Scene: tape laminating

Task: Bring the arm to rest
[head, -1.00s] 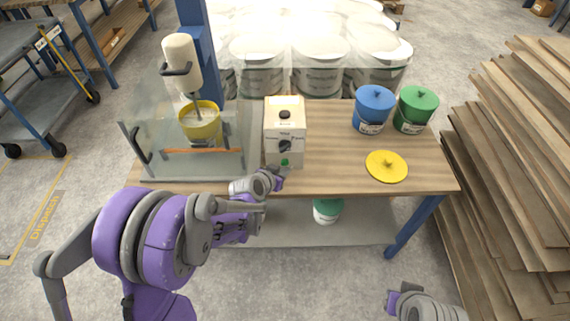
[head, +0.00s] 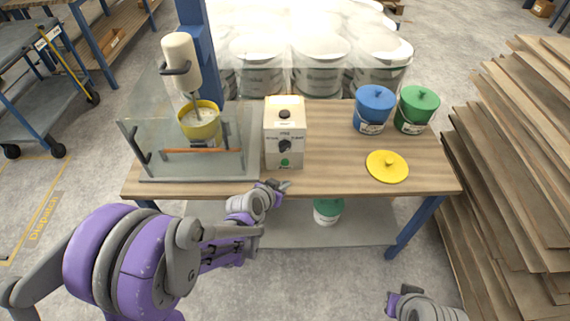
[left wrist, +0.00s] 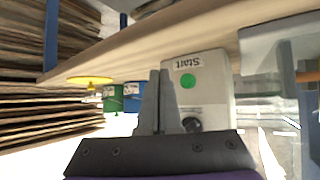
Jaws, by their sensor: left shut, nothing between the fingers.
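My left gripper (head: 284,186) is at the front edge of the wooden table, below the white control box (head: 285,138). It is shut and empty, and apart from the box. In the left wrist view the shut fingers (left wrist: 160,78) point up in front of the box (left wrist: 210,72), which appears upside down with a green button (left wrist: 187,80) and the word "Start". My right gripper (head: 393,302) is low at the bottom right, away from the table; its fingers are too small to judge.
The mixer with a yellow bucket (head: 200,124) stands behind a clear guard (head: 140,146) at the table's left. A blue bucket (head: 374,108), a green bucket (head: 416,110) and a yellow lid (head: 387,166) are at the right. Stacked boards (head: 515,160) stand at the far right.

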